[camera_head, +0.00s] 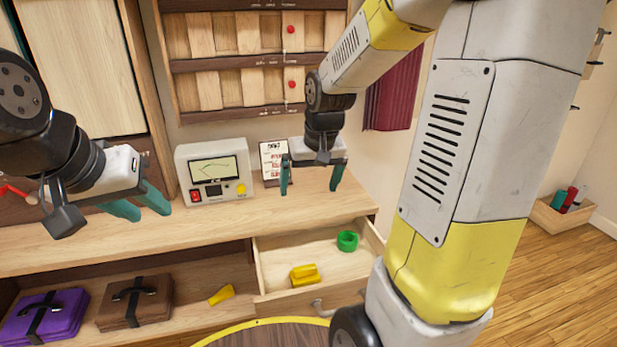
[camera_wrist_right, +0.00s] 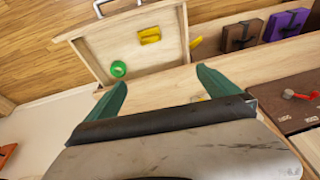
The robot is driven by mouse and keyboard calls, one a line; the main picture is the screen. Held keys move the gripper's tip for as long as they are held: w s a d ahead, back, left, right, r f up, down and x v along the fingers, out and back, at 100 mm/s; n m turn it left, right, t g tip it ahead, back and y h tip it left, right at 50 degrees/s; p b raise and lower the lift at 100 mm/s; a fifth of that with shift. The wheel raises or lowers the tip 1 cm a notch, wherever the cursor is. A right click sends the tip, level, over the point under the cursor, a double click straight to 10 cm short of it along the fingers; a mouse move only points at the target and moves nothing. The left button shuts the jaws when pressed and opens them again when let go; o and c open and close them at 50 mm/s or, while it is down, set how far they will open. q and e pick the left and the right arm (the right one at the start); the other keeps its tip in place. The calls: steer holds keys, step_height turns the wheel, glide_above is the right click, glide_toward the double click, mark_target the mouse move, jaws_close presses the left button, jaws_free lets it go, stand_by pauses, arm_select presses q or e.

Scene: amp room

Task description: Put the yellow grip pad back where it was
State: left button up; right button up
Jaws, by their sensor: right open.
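A yellow block-like piece (camera_head: 304,275) lies in the open drawer (camera_head: 275,269), and it also shows in the right wrist view (camera_wrist_right: 149,35). A second yellow piece (camera_head: 221,295), wedge-shaped, lies on the lower shelf left of the drawer. I cannot tell which of the two is the grip pad. My right gripper (camera_head: 311,180) is open and empty above the counter, behind and above the drawer. My left gripper (camera_head: 138,207) has its fingers apart with nothing between them, over the counter at the left.
A green ring (camera_head: 347,241) lies in the drawer's back right corner. A meter box (camera_head: 212,170) and a printed card (camera_head: 274,161) stand on the counter (camera_head: 228,222). Purple (camera_head: 44,314) and brown (camera_head: 134,302) cases sit on the lower shelf. A wall rack (camera_head: 255,62) hangs behind.

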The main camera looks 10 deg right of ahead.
steer(key=s+a+r+t, duration=0.1)
steer(key=s+r, duration=0.4)
steer(key=s, duration=0.3)
steer(key=s+r+t+y, duration=0.1)
steer(key=s+r+t, duration=0.1)
steer(key=s+r, duration=0.3)
steer(key=s, duration=0.3)
steer(key=shift+a, duration=0.35)
steer(key=shift+r, duration=0.1)
